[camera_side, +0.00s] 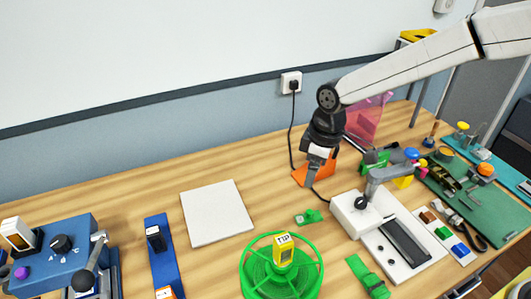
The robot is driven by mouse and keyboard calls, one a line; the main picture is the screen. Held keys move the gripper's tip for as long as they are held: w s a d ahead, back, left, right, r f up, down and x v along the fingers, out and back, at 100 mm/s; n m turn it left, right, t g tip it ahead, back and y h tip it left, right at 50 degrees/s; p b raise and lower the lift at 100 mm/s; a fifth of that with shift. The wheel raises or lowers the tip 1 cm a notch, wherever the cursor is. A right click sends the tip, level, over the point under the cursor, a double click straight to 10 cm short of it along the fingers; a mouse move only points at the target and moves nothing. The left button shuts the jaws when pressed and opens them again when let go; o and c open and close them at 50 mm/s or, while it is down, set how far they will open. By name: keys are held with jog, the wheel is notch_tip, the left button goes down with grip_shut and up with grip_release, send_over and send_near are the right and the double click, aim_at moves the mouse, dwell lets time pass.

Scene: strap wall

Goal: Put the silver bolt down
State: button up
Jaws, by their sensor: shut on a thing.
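My gripper (316,168) is at the back of the table, right of the middle, pointing down in front of an orange piece (327,170). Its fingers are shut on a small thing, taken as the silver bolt. The bolt is too small and too covered by the fingers to make out. I cannot tell whether it touches the surface below.
A black cord runs from the wall socket (291,83) down behind my gripper. A white device (357,214) stands close to the right. A green round basket (281,270) is in front. A white square plate (216,212) lies left; bare wood separates it from my gripper.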

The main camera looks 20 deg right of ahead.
notch_tip(320, 180, down, 4)
jog(key=shift+r, duration=0.15)
jog(key=shift+w, duration=0.15)
send_over(269, 192)
jog(key=s, duration=0.2)
jog(key=f, duration=0.8)
jog(key=shift+w+d+f, duration=0.15)
jog(key=shift+w+d, duration=0.05)
jog(key=shift+d, duration=0.1)
jog(key=shift+w+a+f, duration=0.15)
jog(key=shift+w+f, duration=0.3)
jog(key=shift+f, duration=0.1)
jog(key=shift+w+f, duration=0.15)
jog(key=shift+f, duration=0.05)
jog(key=shift+a+f, duration=0.1)
jog(key=shift+f, duration=1.45)
